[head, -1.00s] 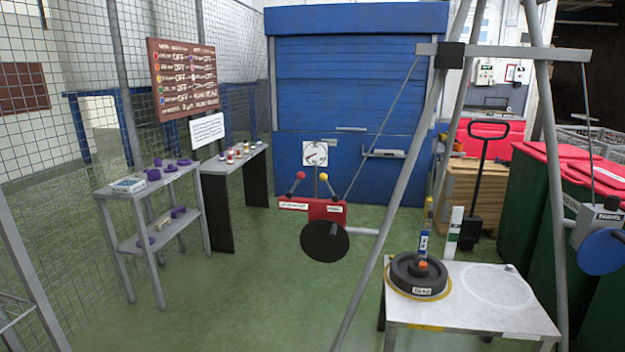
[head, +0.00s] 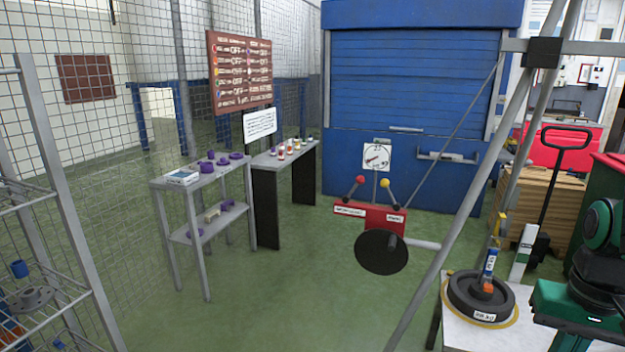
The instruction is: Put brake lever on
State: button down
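A red box (head: 372,217) with two levers sits on the frame leg in the head view. One lever has a red knob (head: 360,180) on the left, the other a yellow knob (head: 385,184) on the right. Both white labels on the box are too small to read, so I cannot tell which lever is the brake. A dark round disc (head: 381,252) sits just below the box, and a white dial (head: 376,157) stands above it. Green and black parts of my arm show at the right edge. My gripper's fingertips are not in view.
A grey table (head: 455,332) at the lower right bears a black labelled weight (head: 462,298). A grey shelf (head: 173,183) with purple parts stands left of centre. A wire rack (head: 62,292) is at the far left. Green floor (head: 290,285) is open before the box.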

aim_at(359, 180)
jog(key=u, duration=0.2)
jog(key=i, duration=1.4)
jog(key=z, duration=0.45)
